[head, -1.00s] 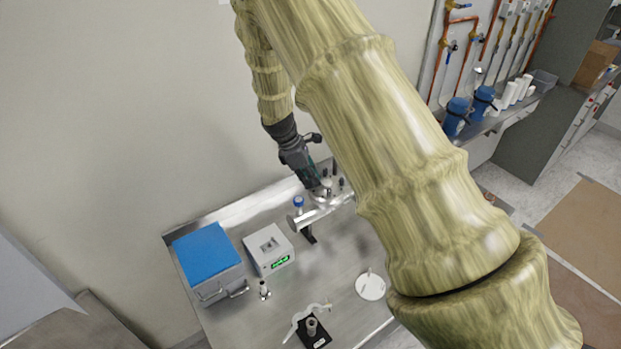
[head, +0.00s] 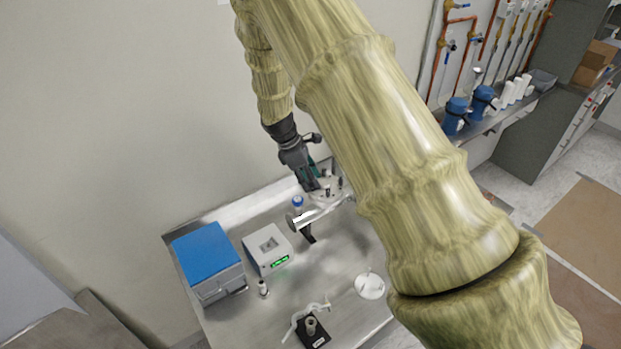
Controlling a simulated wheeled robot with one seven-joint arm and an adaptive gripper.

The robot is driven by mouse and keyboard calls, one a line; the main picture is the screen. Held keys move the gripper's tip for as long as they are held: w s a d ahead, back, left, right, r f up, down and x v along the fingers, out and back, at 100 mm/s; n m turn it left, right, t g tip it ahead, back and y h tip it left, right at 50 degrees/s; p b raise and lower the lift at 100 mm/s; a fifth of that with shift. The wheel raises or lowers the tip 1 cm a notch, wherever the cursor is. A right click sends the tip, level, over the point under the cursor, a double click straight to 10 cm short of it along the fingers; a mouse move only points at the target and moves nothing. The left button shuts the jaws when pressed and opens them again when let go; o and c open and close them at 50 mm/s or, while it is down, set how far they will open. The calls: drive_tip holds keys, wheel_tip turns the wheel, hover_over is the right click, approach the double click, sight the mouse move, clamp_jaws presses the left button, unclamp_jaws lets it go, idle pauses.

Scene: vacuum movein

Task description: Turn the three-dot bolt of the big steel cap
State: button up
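My gripper (head: 312,184) points down at the far part of the steel bench, over the top of a steel vessel with a side tube (head: 322,211). Small dark bolts (head: 340,183) stand around the big steel cap (head: 330,190) at its top. My arm hides the right side of the vessel. The dot marks on the bolts are too small to tell. The fingers are small and dark against the cap, and I cannot tell whether they touch a bolt or how far apart they are.
On the bench (head: 225,315) stand a blue-lidded box (head: 205,252), a grey device with a green display (head: 268,250), a round white disc (head: 369,286) and a black-based stand (head: 312,332). A blue-capped part (head: 298,202) is close to the gripper. Bare steel lies between them.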

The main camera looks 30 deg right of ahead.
drive_tip(key=shift+w, duration=0.1)
drive_tip(key=shift+w+a+r, duration=0.1)
drive_tip(key=shift+r, duration=0.15)
drive_tip(key=v, duration=1.1)
drive_tip(key=shift+r, duration=0.25)
